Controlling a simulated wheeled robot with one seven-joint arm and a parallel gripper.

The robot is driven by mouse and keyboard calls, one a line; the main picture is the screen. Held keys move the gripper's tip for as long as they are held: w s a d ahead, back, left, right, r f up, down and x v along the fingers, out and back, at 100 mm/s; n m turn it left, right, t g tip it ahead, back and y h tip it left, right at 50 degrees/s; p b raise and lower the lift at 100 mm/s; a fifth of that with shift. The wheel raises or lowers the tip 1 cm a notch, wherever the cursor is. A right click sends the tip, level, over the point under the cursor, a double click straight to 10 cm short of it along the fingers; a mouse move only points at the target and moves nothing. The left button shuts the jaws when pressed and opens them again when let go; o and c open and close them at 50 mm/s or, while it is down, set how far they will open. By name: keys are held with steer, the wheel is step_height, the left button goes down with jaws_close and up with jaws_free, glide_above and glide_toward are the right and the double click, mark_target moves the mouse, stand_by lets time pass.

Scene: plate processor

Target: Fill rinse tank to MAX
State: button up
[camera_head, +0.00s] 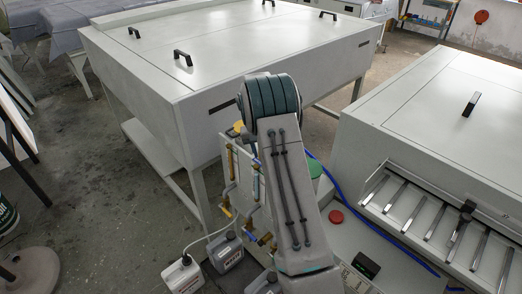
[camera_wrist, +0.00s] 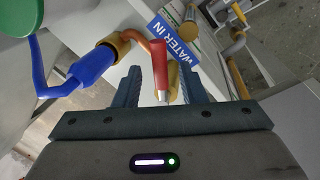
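In the wrist view, a red lever handle (camera_wrist: 160,66) with a pale metal end stands between the two fingers of my gripper (camera_wrist: 161,88). The fingers are apart with a gap on each side of the handle; contact is not visible. A blue "WATER IN" label (camera_wrist: 174,42) is just behind it. A blue hose (camera_wrist: 86,68) joins a brass fitting (camera_wrist: 118,44) and copper pipe at the left. In the head view, pipes (camera_head: 229,163) and a pale vertical tube (camera_head: 256,185) run down a white panel; my arm hides the gripper and lever. I cannot make out a MAX mark.
A large white processor (camera_head: 240,42) stands behind my arm. Another machine (camera_head: 425,130) with an open roller tray is at right, near a red button (camera_head: 336,216). Floor at left is partly clear.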

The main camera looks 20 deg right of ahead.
step_height(320, 180, up, 14)
steer(key=a+b, duration=0.1)
steer(key=a, duration=0.1)
steer(key=shift+w+a+f+b, duration=0.2)
steer(key=shift+w+a+b, duration=0.1)
steer(key=shift+w, duration=0.05)
stand_by(5.2)
